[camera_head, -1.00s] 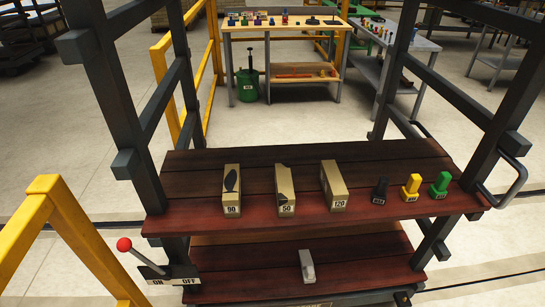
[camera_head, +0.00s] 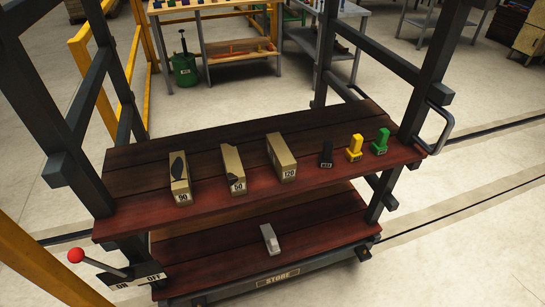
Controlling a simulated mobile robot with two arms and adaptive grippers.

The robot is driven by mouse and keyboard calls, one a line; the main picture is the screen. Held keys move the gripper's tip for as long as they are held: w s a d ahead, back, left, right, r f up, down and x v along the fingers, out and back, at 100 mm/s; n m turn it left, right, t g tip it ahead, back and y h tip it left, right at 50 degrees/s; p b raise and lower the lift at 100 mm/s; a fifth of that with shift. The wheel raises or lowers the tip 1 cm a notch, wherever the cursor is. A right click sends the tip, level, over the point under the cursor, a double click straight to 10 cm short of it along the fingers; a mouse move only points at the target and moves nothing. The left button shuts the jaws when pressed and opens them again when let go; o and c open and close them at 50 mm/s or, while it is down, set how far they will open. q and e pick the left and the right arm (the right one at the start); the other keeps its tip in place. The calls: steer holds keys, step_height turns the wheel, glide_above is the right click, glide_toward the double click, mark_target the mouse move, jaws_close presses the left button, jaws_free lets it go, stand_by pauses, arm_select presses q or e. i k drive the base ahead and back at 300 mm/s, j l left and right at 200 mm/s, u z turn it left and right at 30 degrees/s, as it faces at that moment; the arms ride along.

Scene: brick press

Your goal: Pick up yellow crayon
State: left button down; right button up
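The yellow crayon (camera_head: 355,148) stands upright on the front right part of the cart's upper wooden shelf (camera_head: 222,201). It is a short, thick piece with a wider base that bears a small label. A black crayon (camera_head: 326,154) of like shape stands to its left, and a green one (camera_head: 381,142) to its right. Small gaps separate them. Neither of my grippers is in view.
Three tan blocks, labelled 90 (camera_head: 180,179), 50 (camera_head: 233,170) and 120 (camera_head: 281,157), stand left of the crayons. A grey object (camera_head: 270,238) lies on the lower shelf. Dark posts frame the cart, with a handle (camera_head: 436,127) at right. A red-knobbed lever (camera_head: 77,256) is at lower left.

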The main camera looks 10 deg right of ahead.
mark_target(353, 152)
steer(key=l+u, duration=0.1)
steer(key=l, duration=1.4)
